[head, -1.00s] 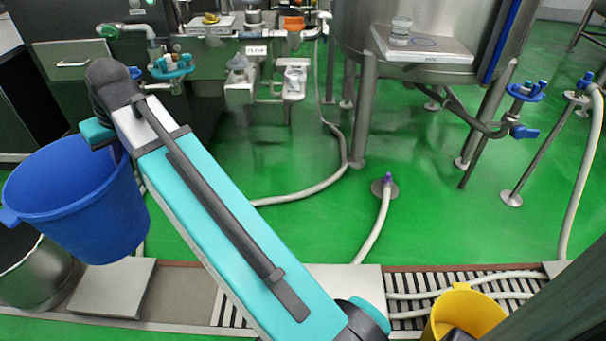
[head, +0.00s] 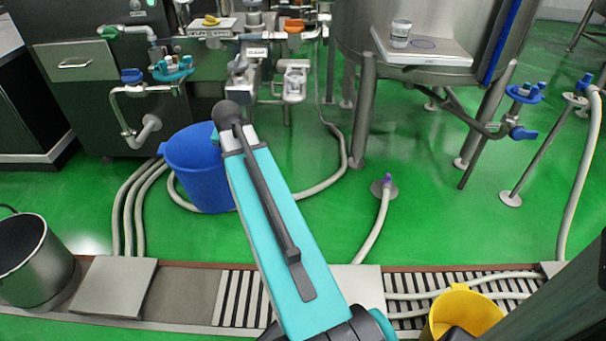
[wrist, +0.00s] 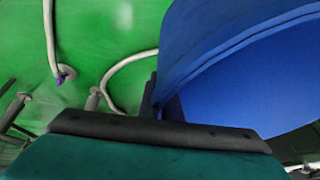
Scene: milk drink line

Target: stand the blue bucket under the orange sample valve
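The blue bucket (head: 197,172) is upright at the end of my arm, left of centre in the head view. My gripper (head: 214,133) is at the bucket's upper right rim and appears shut on it; the fingertips are mostly hidden. In the wrist view the bucket (wrist: 250,75) fills the right side, against my gripper's dark finger (wrist: 170,106). Whether its base touches the floor is not clear. The orange sample valve (head: 294,25) is on the pipework at the back, beyond the bucket and to its right.
White hoses (head: 130,205) run over the green floor around the bucket. A blue-handled pipe (head: 133,77) juts out behind it. A steel pot (head: 32,260) stands front left, a yellow bucket (head: 465,313) front right. The tank legs (head: 362,115) stand right of open floor.

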